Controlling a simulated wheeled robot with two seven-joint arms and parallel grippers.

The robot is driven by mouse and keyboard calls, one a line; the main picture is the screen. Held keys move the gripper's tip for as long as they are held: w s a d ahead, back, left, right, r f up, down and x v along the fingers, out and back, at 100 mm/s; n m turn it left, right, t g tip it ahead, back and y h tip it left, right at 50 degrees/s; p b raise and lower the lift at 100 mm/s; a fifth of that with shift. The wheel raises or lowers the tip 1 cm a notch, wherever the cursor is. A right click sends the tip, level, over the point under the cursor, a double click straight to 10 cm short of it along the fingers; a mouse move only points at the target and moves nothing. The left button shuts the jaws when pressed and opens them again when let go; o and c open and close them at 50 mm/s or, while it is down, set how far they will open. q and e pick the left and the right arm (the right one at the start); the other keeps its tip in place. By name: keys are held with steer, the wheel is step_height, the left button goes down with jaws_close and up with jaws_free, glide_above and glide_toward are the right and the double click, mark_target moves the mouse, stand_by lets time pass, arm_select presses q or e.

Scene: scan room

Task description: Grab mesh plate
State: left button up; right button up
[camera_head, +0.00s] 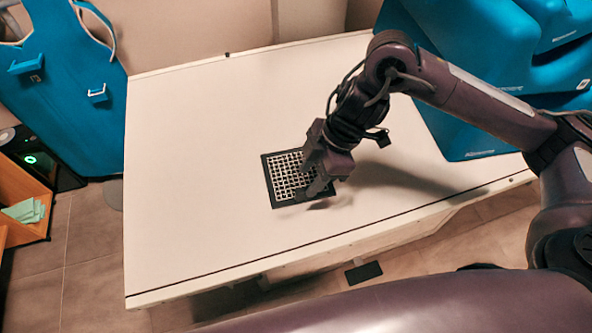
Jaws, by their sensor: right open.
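The mesh plate (285,177) is a dark square frame with a pale grid, lying flat on the white table near its middle. My right gripper (312,184) is open over the right part of the plate, its fingers pointing down and left. The fingers hide part of the plate's right side. I cannot tell whether the fingertips touch the plate. My left gripper is not in view.
The white table (190,130) is bare around the plate, with wide free room to the left. Large blue equipment (460,130) stands at the right back. A blue panel (70,90) stands beyond the left edge. An orange shelf (22,205) with green cloths is at far left.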

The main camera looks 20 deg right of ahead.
mark_target(301, 190)
steer(key=x, duration=0.6)
steer(key=shift+f, duration=0.25)
steer(key=shift+w, duration=0.1)
jaws_close()
